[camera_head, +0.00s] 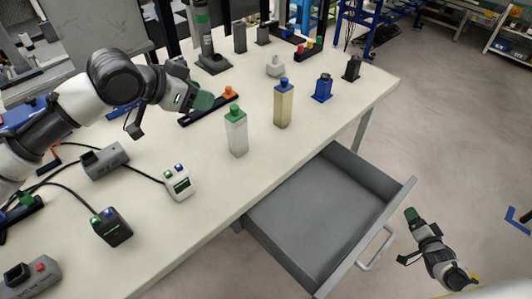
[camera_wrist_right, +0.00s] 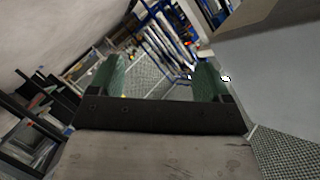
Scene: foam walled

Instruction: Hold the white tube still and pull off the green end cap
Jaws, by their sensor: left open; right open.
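The white tube (camera_head: 237,137) stands upright on the table in the head view, with its green end cap (camera_head: 235,113) on top. My left gripper (camera_head: 203,101) is open, a little to the left of the tube and above the table, apart from it. My right gripper (camera_head: 411,214) is low at the right, beyond the table edge and beside the open drawer, far from the tube. In the right wrist view its two green fingers (camera_wrist_right: 160,80) are apart with nothing between them. The tube does not show in that view.
An open grey drawer (camera_head: 388,196) juts from the table's front. Small devices, including a white box (camera_head: 179,184), lie at the left.

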